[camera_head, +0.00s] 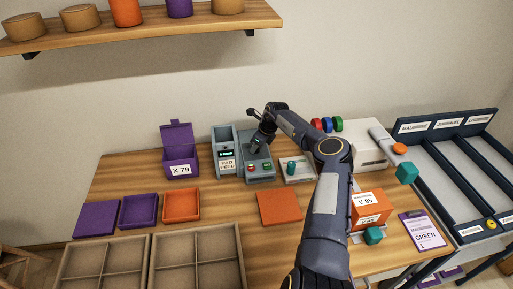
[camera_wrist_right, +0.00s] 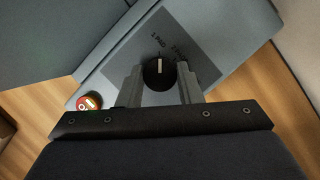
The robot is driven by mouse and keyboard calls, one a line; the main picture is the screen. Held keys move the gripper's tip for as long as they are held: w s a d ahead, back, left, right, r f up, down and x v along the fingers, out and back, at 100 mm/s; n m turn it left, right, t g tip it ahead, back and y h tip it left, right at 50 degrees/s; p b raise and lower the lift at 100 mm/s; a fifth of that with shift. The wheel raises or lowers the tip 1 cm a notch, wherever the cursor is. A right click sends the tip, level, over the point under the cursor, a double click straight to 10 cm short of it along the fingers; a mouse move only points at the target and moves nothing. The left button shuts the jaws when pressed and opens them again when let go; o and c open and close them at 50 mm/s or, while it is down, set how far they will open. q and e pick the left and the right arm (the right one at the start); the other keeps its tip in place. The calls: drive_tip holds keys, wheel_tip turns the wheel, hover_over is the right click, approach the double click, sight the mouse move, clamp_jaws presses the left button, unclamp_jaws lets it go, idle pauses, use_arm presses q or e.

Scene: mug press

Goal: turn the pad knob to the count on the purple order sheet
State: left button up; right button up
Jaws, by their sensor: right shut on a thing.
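The purple order sheet (camera_head: 422,231) lies at the table's right front; it reads GREEN with a 1 below. The grey pad feed machine (camera_head: 224,140) stands at the back middle, with a green-lit display. My right gripper (camera_head: 262,143) reaches down over its right-hand panel and hides the knob in the head view. In the right wrist view, the round black knob (camera_wrist_right: 158,74) sits between the fingers of my right gripper (camera_wrist_right: 159,78), which is shut on it. Its white pointer line points up in that view, near the 1 PAD label; the 2 PADS label is right of it. My left gripper is out of view.
A red button (camera_wrist_right: 89,102) sits near the knob. A purple box (camera_head: 180,158) marked X 79 stands left of the machine. An orange box (camera_head: 369,207) marked V 95 stands right of my arm. An orange mat (camera_head: 279,207) lies in front. Divided wooden trays (camera_head: 150,262) fill the front left.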

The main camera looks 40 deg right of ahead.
sight(263, 153)
drive_tip(key=shift+n, duration=0.6)
drive_tip(key=o, duration=1)
drive_tip(key=shift+r+b, duration=0.1)
drive_tip(key=shift+b, duration=0.2)
drive_tip(key=shift+s+d+r, duration=0.1)
drive_tip(key=shift+d+r, duration=0.05)
drive_tip(key=shift+r, duration=0.15)
drive_tip(key=b+v, duration=0.1)
drive_tip(key=v, duration=0.6)
drive_tip(key=shift+b, duration=0.3)
drive_tip(key=shift+f, duration=0.1)
